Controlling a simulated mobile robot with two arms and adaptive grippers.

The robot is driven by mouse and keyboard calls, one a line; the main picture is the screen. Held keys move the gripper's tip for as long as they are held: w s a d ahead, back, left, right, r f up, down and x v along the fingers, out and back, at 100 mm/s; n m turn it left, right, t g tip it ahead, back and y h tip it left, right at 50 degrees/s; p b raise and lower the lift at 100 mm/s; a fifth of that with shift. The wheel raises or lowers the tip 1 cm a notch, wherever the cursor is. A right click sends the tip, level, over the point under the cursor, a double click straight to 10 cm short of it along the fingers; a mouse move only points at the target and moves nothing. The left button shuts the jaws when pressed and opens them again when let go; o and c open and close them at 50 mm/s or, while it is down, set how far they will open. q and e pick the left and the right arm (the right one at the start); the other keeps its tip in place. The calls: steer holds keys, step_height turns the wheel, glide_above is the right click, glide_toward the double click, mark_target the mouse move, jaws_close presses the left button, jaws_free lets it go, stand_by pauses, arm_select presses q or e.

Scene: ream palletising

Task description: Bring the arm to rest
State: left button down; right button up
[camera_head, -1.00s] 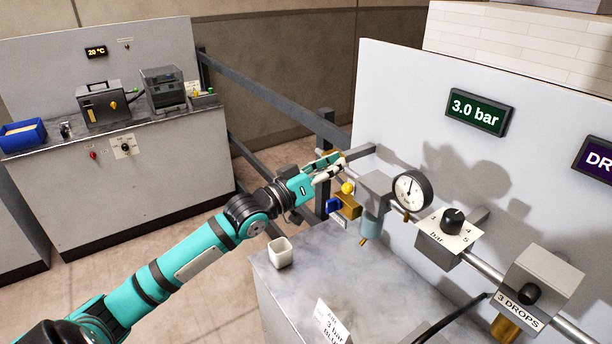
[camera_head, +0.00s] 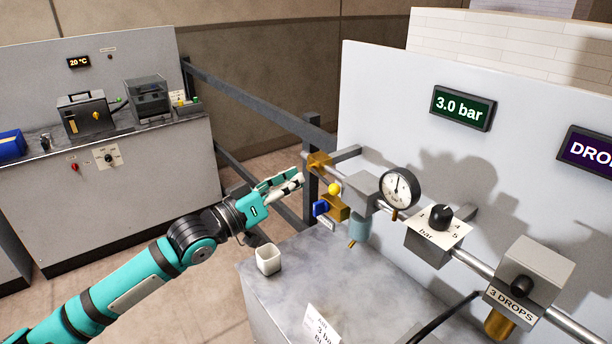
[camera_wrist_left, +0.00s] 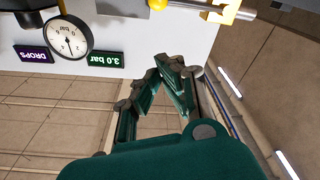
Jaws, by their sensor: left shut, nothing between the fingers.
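My left arm (camera_head: 135,280) is teal and black and reaches in from the lower left in the head view. Its gripper (camera_head: 299,178) is shut and empty, just left of the brass fitting (camera_head: 318,160) at the pipe's left end, with a small gap showing in the picture. In the left wrist view the fingers (camera_wrist_left: 168,72) meet at their tips with nothing between them. The wrist picture is upside down; the gauge (camera_wrist_left: 68,37) and the green 3.0 bar display (camera_wrist_left: 105,59) show at its upper left. My right gripper is in neither view.
A pipe carries a yellow knob (camera_head: 334,188), a blue-handled valve (camera_head: 321,208), a gauge (camera_head: 399,188) and a bar regulator (camera_head: 440,217). A white cup (camera_head: 268,260) stands on the marble-topped bench (camera_head: 320,265). Dark rails (camera_head: 255,92) run behind. A second bench (camera_head: 120,190) stands left.

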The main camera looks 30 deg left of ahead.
arm_select(q)
steer(key=s+d+f+m+g+y, duration=0.15)
steer(key=s+d+f+g, duration=0.25)
steer(key=f, duration=0.7)
steer(key=s+d+f+g+y, duration=0.25)
steer(key=s+f, duration=0.25)
steer(key=f, duration=0.6)
steer(key=s+d+f+m+g+y, duration=0.1)
steer(key=s+d+f+g, duration=0.3)
steer(key=s, duration=0.5)
steer(key=s+d+f+m+g+y, duration=0.1)
steer(key=s+d+f+g, duration=0.1)
steer(key=s+f+g, duration=0.45)
steer(key=s+f, duration=0.2)
steer(key=f, duration=1.1)
steer(key=s+f, duration=0.2)
steer(key=f, duration=1.1)
steer(key=s+a+f, duration=0.3)
steer(key=s+f, duration=1.2)
steer(key=s, duration=0.1)
steer(key=shift+s+f+g, duration=0.25)
steer(key=shift+f+g, duration=0.05)
steer(key=shift+f, duration=0.05)
